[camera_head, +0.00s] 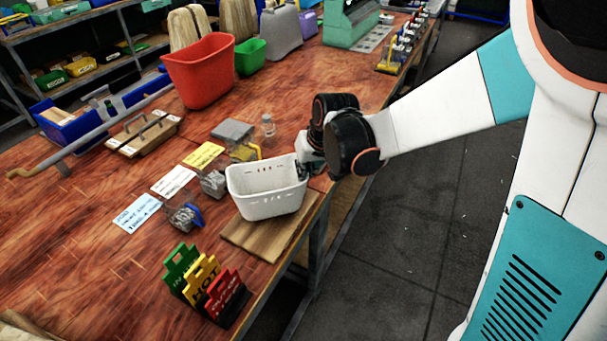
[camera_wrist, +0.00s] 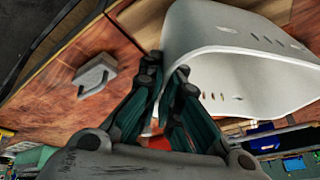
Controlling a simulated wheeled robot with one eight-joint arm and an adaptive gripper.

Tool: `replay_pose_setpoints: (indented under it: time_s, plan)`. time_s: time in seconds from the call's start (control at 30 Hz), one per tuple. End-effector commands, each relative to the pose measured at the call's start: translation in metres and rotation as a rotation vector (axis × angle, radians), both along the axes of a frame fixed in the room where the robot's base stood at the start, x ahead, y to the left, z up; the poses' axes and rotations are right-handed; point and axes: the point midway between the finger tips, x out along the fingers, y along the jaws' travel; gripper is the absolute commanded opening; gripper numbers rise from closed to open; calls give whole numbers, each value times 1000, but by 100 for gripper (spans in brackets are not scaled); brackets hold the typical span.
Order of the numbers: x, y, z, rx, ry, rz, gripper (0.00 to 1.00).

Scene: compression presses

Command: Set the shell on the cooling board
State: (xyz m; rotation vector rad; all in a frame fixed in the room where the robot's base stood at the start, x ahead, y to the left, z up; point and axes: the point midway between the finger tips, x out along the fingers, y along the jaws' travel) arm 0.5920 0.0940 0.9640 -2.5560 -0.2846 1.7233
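The shell is a white open bin (camera_head: 266,190) with small slots, upright at the table's right edge. It also shows large in the wrist view (camera_wrist: 235,60). The cooling board seems to be the plain light wooden board (camera_head: 245,238) under and in front of the shell. The shell hides part of the board, and I cannot tell whether its base touches the wood. My gripper (camera_head: 303,167) is at the shell's right rim. In the wrist view the fingertips (camera_wrist: 166,72) close around the shell's wall edge, one on each side.
Green, yellow and red sign plates (camera_head: 207,283) stand in front of the board. Small clear blocks (camera_head: 185,216) and label cards (camera_head: 173,181) lie left of the shell. A red bin (camera_head: 199,75) stands farther back.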

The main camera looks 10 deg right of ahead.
Motion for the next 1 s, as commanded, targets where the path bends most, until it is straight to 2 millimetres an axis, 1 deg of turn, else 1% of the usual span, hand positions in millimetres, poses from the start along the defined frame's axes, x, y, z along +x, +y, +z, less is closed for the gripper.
replay_pose_setpoints:
  time_s: [0.03, 0.1, 0.37, 0.5, 0.57, 0.6, 1.0]
  plan:
    - [0, 0, -11, 0, 0, 0, 0]
    - [0, 0, -18, 0, 0, 0, 0]
    - [0, 0, -17, 0, 0, 0, 0]
    - [0, 0, -21, 0, 0, 0, 0]
    - [0, 0, -20, 0, 0, 0, 15]
    - [0, 0, -20, 0, 0, 0, 24]
    - [0, 0, -17, 0, 0, 0, 25]
